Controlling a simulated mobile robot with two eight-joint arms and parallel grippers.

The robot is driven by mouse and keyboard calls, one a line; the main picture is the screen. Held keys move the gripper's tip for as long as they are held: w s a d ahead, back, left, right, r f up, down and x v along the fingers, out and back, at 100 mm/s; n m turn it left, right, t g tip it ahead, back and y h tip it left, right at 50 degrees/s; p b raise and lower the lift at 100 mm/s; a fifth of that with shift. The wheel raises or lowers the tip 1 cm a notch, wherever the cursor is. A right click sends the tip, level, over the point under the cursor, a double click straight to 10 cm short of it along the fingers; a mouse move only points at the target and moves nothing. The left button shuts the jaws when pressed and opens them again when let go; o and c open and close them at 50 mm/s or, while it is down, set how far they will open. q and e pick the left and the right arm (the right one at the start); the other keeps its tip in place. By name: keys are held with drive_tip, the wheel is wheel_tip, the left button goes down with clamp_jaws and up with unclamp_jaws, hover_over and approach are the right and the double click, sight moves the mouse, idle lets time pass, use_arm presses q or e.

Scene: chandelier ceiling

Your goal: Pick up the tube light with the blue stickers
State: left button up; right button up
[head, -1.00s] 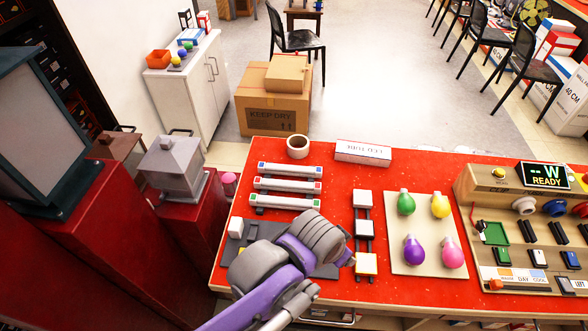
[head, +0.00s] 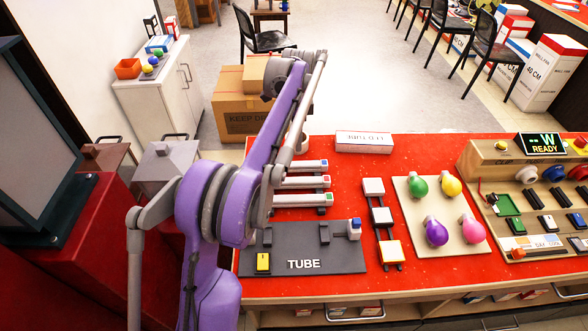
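Several tube lights lie on a rack on the red table, mostly behind my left arm. Three right ends show: a far tube (head: 312,166), a middle tube (head: 310,182) with a red sticker and a near tube (head: 308,200) with a green sticker. The far tube's sticker colour is hard to tell here. My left arm rises from the bottom left across the tubes' left parts. Its gripper fingers cannot be made out. My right gripper is out of view.
In front is a grey TUBE board (head: 345,262) with a yellow switch (head: 262,262) and a white-and-blue block (head: 354,230). A bulb tray (head: 436,200) and console (head: 495,160) stand right. A white box (head: 363,143) lies at the back.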

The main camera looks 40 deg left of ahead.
sight(294, 163)
use_arm(q)
drive_tip(key=shift+m, duration=0.3)
drive_tip(key=f, duration=0.4)
drive_tip(key=a+f, duration=0.1)
drive_tip(key=f, duration=0.6)
drive_tip(key=shift+a+f+b, duration=0.2)
drive_tip(key=shift+f+b, duration=0.15)
drive_tip(key=shift+b, duration=0.05)
clamp_jaws()
